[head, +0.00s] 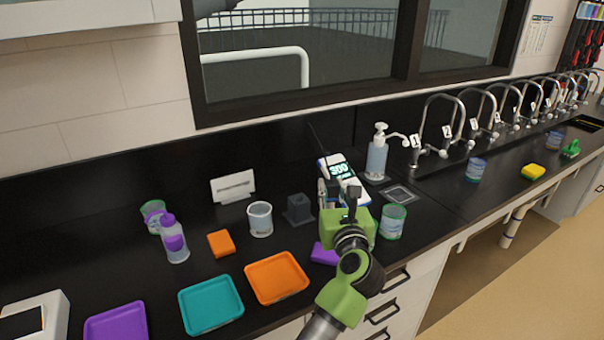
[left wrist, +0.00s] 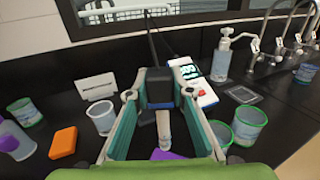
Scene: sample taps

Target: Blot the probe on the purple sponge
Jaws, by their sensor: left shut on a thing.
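My left gripper (head: 340,195), green with teal finger pads, reaches in over the counter; it also shows in the left wrist view (left wrist: 159,97). It is shut on the probe (left wrist: 158,84), which has a dark body, a pale tip (left wrist: 164,128) pointing down and a cable rising behind. In the head view the gripper largely hides the probe. The purple sponge (head: 323,254) lies on the counter below the gripper, partly hidden by it; a piece shows beneath the tip in the left wrist view (left wrist: 166,154). I cannot tell whether they touch. My right gripper is not in view.
Behind the gripper stands a meter (head: 341,171) with a lit display. An orange sponge (head: 221,243), orange tray (head: 276,279) and teal tray (head: 210,306) lie left.

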